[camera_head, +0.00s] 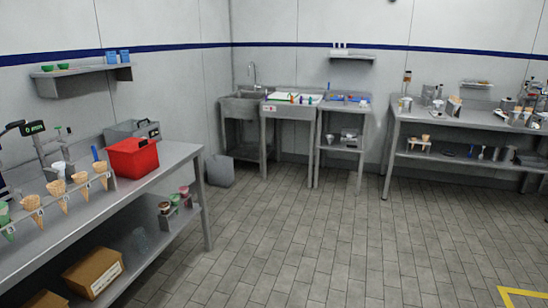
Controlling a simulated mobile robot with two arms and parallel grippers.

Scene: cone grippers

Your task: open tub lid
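A red tub-like box (134,160) stands near the far end of the left steel table. Its top looks red, and I cannot tell whether this is a lid or an open inside. A grey box (120,133) with a dark handle or latch on top stands just behind it, against the wall side. I cannot tell which of the two is the tub of the task. Neither of my grippers shows in the head view.
The left table (150,177) carries a row of cones (58,190) in a holder in front of the red box. A cardboard box (93,272) lies on its lower shelf. A sink (242,105) and another work table (460,120) line the back. The tiled floor (310,240) between is clear.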

